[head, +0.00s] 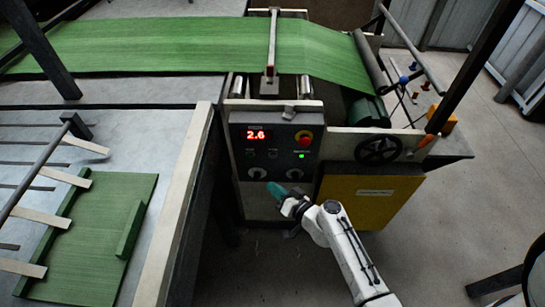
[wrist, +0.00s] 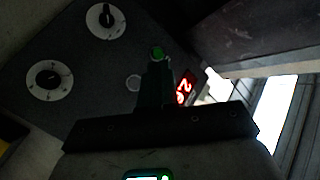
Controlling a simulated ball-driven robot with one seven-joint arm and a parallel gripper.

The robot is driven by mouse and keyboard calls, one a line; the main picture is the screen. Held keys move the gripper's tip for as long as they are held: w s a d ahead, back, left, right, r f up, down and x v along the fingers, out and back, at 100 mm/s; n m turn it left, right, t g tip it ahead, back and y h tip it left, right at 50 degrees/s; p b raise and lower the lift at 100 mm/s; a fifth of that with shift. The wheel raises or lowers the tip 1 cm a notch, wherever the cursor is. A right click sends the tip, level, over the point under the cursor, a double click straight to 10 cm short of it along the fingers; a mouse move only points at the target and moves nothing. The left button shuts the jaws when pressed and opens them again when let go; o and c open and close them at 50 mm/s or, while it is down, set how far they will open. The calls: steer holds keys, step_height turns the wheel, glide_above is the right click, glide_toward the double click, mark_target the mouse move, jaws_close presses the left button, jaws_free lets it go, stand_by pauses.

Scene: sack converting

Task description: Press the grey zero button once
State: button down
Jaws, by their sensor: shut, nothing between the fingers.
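The control panel (head: 275,150) stands at the front of the machine with a red display (head: 257,135) reading 2.6. A small round grey button (wrist: 133,83) shows in the wrist view, just left of my fingers; no label on it is readable. In the head view the small buttons (head: 273,153) under the display are dim.
A green light (head: 301,155) is lit below a red stop button (head: 304,138). A black handwheel (head: 379,150) and yellow cabinet (head: 368,200) are at right.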

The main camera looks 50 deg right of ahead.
mark_target(273, 156)
steer(key=w+d+b, duration=0.1)
steer(key=w+d, duration=0.4)
steer(key=d, duration=0.2)
steer(key=shift+w, duration=0.2)
stand_by(2.2)
steer(key=shift+w+d+b, duration=0.25)
steer(key=shift+d+b, duration=0.05)
steer(key=shift+b, duration=0.2)
steer(key=shift+w+d+b, duration=0.25)
steer(key=shift+d+b, duration=0.05)
steer(key=shift+d, duration=0.05)
stand_by(0.6)
steer(key=shift+s+a, duration=0.55)
steer(key=shift+a, duration=0.1)
stand_by(0.3)
